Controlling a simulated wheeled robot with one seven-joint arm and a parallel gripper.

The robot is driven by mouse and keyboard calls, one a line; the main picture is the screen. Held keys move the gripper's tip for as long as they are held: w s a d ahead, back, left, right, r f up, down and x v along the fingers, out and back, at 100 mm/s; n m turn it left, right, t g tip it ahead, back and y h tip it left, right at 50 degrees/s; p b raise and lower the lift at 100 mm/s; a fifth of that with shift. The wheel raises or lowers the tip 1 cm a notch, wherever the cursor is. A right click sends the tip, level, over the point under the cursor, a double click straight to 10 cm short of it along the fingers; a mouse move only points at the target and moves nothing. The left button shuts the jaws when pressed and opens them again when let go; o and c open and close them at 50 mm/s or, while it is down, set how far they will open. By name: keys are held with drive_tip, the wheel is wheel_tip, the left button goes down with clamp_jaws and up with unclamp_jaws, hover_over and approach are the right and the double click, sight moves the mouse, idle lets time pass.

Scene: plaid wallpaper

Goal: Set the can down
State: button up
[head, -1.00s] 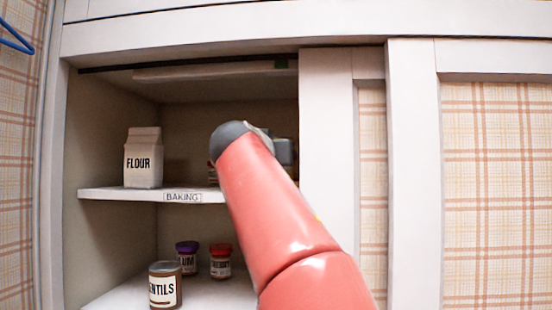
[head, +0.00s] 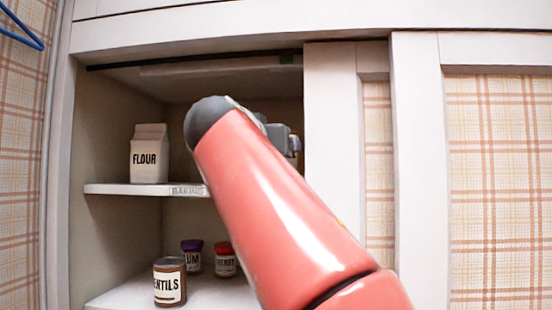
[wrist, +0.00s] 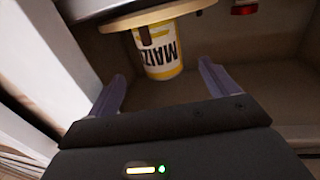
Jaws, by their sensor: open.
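A yellow and white can (wrist: 160,55) with a label starting MAIZ shows in the wrist view, its lettering upside down in the picture. One end of it meets a tan, round-edged surface (wrist: 118,21) at the top. My gripper (wrist: 162,70) is open, with one finger to each side of the can and visible gaps between. The can looks apart from both fingers, around or just beyond the fingertips. In the head view my red arm reaches into the cupboard at upper-shelf height and hides the can and the fingers.
A flour carton (head: 149,158) stands at the left of the upper shelf (head: 125,189), labelled BAKING. Below, a lentils can (head: 169,284), a purple-lidded jar (head: 191,258) and a red-lidded jar (head: 225,262) stand on the lower shelf. A white door frame (head: 330,150) bounds the opening's right.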

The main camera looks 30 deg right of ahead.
drive_tip(key=shift+b+v, duration=0.3)
drive_tip(key=shift+v, duration=1.95)
drive_tip(key=s+a+f+n+g+y, duration=0.1)
drive_tip(key=s+f+n+g+y, duration=0.2)
drive_tip(key=f, duration=1)
drive_tip(key=s+a+f+n+y, duration=0.1)
drive_tip(key=f+n+y, duration=0.3)
drive_tip(key=f, duration=1)
drive_tip(key=s+a+f+g+y, duration=0.1)
drive_tip(key=s+f, duration=0.3)
drive_tip(key=f, duration=0.4)
drive_tip(key=s+a+f+n+g+y, duration=0.1)
drive_tip(key=s+a+f+g+y, duration=0.1)
drive_tip(key=s+f, duration=0.3)
drive_tip(key=s+a+f+g+y, duration=0.1)
drive_tip(key=s+f, duration=0.3)
drive_tip(key=f, duration=0.8)
drive_tip(key=shift+s+a+f+n+g+y, duration=0.15)
drive_tip(key=shift+s+a+n+g+y, duration=0.15)
drive_tip(key=shift+a+y, duration=0.45)
